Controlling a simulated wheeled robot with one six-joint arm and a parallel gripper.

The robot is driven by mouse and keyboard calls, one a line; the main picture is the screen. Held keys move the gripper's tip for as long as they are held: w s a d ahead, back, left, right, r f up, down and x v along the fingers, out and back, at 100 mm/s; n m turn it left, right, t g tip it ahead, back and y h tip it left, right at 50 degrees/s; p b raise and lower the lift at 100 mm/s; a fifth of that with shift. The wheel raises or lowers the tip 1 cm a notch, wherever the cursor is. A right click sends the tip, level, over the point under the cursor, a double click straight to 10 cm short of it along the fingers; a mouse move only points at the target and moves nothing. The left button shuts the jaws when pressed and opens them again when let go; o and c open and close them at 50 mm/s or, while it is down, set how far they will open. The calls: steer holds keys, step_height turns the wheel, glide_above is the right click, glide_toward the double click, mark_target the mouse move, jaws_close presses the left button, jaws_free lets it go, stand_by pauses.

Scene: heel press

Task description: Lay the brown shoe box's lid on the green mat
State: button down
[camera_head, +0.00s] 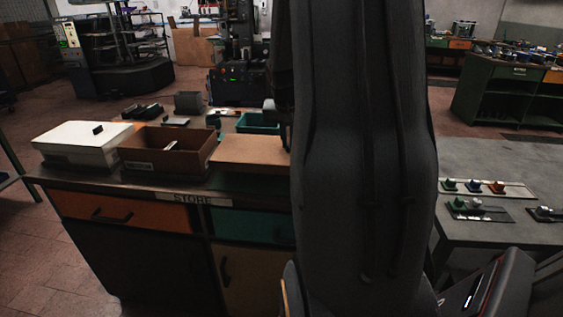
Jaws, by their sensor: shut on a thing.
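The brown shoe box (167,150) stands open on the store cabinet's top, with a small pale item inside. Its tan-brown lid (248,153) is just to the right of the box and looks level. Whether the lid rests on something or hangs slightly above it, I cannot tell. My gripper (284,138) shows only in part at the lid's right end, beside my large dark arm. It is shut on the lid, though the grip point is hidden. The green mat cannot be made out; the lid and my arm cover that area.
A white box with a dark-knobbed lid (86,138) stands left of the brown box. A teal tray (258,122) and small dark parts lie behind. The cabinet (130,187) has an orange drawer. A grey table (490,165) with small coloured parts stands right.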

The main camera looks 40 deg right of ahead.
mark_target(288, 152)
steer(key=shift+f+p, duration=0.3)
steer(key=shift+f, duration=2.7)
steer(key=shift+f, duration=0.2)
steer(key=c, duration=1.8)
jaws_free()
steer(key=shift+r, duration=0.1)
steer(key=shift+c, duration=0.2)
steer(key=shift+r, duration=0.1)
